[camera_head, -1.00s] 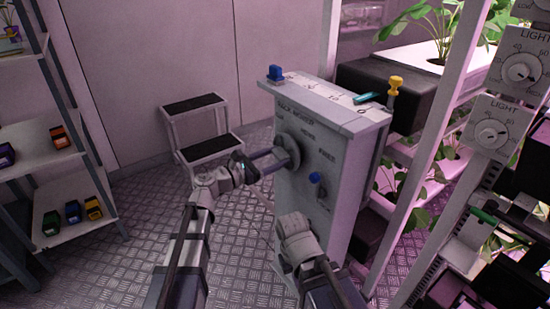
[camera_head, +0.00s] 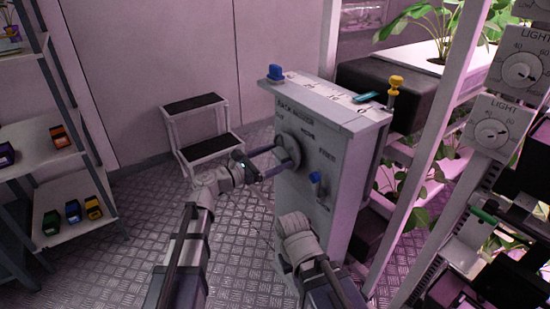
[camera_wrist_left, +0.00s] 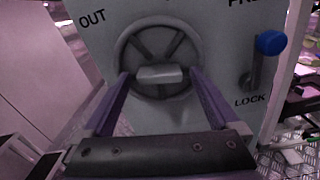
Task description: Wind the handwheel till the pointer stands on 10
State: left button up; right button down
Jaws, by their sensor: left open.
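The grey handwheel (camera_head: 291,147) is on the front of a grey cabinet (camera_head: 340,200). In the left wrist view the wheel (camera_wrist_left: 158,31) shows its round rim, spokes and a pale block at its centre. My left gripper (camera_head: 277,160) is open at the wheel, with its two purple fingers (camera_wrist_left: 160,78) on either side of the central block; contact is unclear. A scale plate (camera_head: 328,91) lies on the cabinet top with a small teal piece (camera_head: 368,97), perhaps the pointer; its reading is too small to tell. My right gripper is not visible.
Blue (camera_head: 275,72) and yellow (camera_head: 395,84) knobs stand on the cabinet top. A step stool (camera_head: 200,128) stands behind left. Plant racks rise at the right.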

pick_arm(q)
jog(key=v, duration=0.7)
jog(key=shift+s+a, duration=0.25)
jog(key=shift+a, duration=0.05)
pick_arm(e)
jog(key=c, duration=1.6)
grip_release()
